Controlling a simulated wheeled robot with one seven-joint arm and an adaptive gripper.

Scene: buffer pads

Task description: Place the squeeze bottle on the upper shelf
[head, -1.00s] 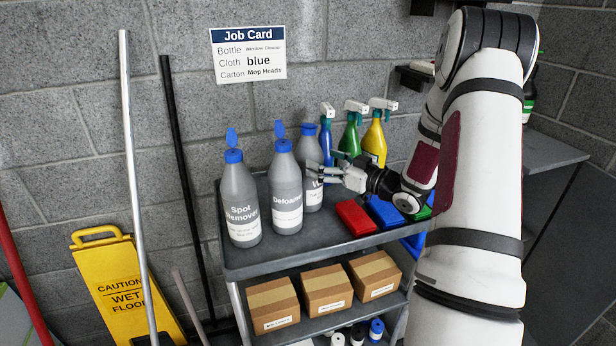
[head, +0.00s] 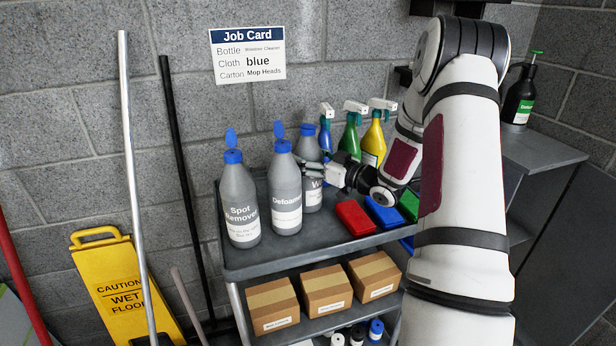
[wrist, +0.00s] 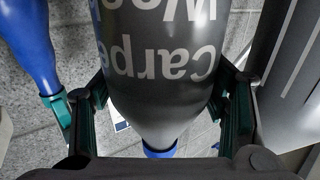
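Several grey squeeze bottles with blue caps stand on the cart's top shelf (head: 265,258). The left one reads Spot Remover (head: 240,200). The middle one reads Defoamer (head: 286,190). The right one (head: 311,150) has a label starting with W in the head view, partly hidden by my gripper (head: 312,172). In the wrist view, a grey bottle (wrist: 160,95) with white lettering, including "Carpe", is between my gripper's fingers (wrist: 165,105). The fingers look spread on either side of it. Contact is hard to judge. The bottle stands upright on the cart.
Blue, green (head: 350,135) and yellow (head: 374,140) spray bottles stand behind. Red (head: 355,217), blue and green cloths lie in front right. Cartons (head: 325,290) fill the lower shelf. A Job Card (head: 247,55) hangs on the wall. A grey surface (head: 545,155) at right bears a dark pump bottle (head: 519,95).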

